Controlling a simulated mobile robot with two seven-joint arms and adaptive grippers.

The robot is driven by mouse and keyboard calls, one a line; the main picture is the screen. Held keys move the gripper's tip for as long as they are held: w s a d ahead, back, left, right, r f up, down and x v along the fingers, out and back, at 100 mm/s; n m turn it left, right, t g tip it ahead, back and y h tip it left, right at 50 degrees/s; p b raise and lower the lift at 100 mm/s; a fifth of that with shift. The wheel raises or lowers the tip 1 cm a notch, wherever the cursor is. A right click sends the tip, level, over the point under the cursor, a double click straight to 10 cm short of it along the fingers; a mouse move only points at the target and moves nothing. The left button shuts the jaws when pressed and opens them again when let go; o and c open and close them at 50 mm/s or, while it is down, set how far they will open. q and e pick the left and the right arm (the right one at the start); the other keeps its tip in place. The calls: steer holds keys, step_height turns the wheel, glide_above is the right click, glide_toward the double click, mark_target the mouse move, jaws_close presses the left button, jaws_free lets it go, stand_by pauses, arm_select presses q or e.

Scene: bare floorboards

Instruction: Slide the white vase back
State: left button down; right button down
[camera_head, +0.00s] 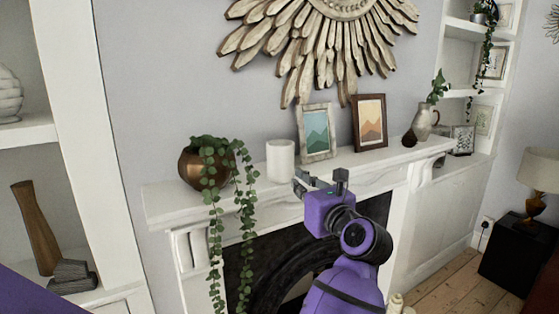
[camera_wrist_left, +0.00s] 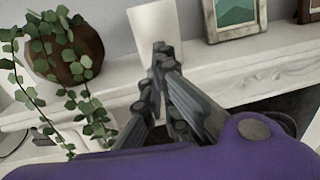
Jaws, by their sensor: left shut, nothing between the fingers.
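The white vase (camera_head: 280,160) is a plain upright cylinder on the white mantel shelf (camera_head: 250,197), close to the shelf's front edge in the head view. It also shows in the left wrist view (camera_wrist_left: 153,27), where the fingers cover part of its lower side. My left gripper (camera_head: 302,183) is at the shelf's front edge, just right of and in front of the vase. In the left wrist view its fingertips (camera_wrist_left: 162,52) are together and empty, in line with the vase's lower part. I cannot tell whether they touch it. My right gripper is not in view.
A copper pot with a trailing plant (camera_head: 207,166) stands left of the vase. A whitish picture frame (camera_head: 317,133) and a brown picture frame (camera_head: 369,122) stand to its right. The dark fireplace opening (camera_head: 262,262) is below.

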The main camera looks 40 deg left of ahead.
arm_select(q)
steer(key=v, duration=0.7)
steer(key=shift+d, duration=0.2)
